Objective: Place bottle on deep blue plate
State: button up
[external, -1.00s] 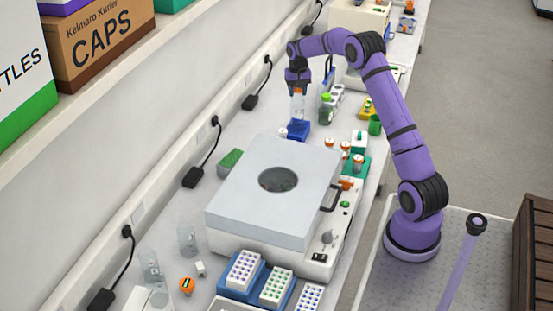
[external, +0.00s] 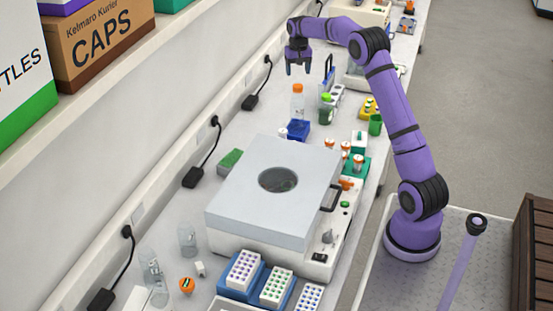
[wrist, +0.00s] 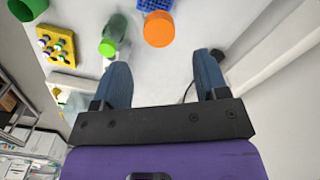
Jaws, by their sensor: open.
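A clear bottle with an orange cap (external: 298,100) stands upright on the bench. Its orange cap shows from above in the wrist view (wrist: 159,29). The deep blue plate (external: 299,131) is at the bottle's foot, nearer the external camera. A blue gridded surface (wrist: 155,4) shows at the top edge of the wrist view, partly cut off. I cannot tell whether the bottle's base rests on the blue plate or just behind it. My gripper (external: 298,70) is open and empty, above the bottle and apart from it; its two fingers (wrist: 162,64) show in the wrist view.
A green-capped bottle (external: 326,108) stands close right of the orange-capped bottle. A yellow rack (external: 368,107) and green cup (external: 375,125) are further right. A large grey lidded machine (external: 255,200) fills the near bench. The wall with cables is on the left.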

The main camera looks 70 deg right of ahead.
notch_tip(320, 180, up, 3)
jog(key=shift+f, duration=0.15)
jog(key=s+a+r+n+t, duration=0.15)
jog(key=a+r, duration=0.25)
jog(key=a, duration=0.4)
jog(key=s+a+r+n, duration=0.1)
jog(key=s+a+r, duration=0.1)
jog(key=a+r, duration=0.4)
jog(key=s+a+r+n, duration=0.2)
jog(key=a+r, duration=0.1)
jog(key=a, duration=0.6)
jog(key=s+a+r+n+t, duration=0.2)
jog(key=s+a+n, duration=0.1)
jog(key=s+a, duration=0.95)
jog(key=s+a+f+n+t, duration=0.1)
jog(key=s+a+f+n, duration=0.1)
jog(key=s+a, duration=0.4)
jog(key=s+a+f+n+t, duration=0.1)
jog(key=s+a+f, duration=0.4)
jog(key=s, duration=0.6)
jog(key=shift+s+a+f+n, duration=0.15)
jog(key=shift+a+f+n, duration=0.05)
jog(key=shift+a+n, duration=0.45)
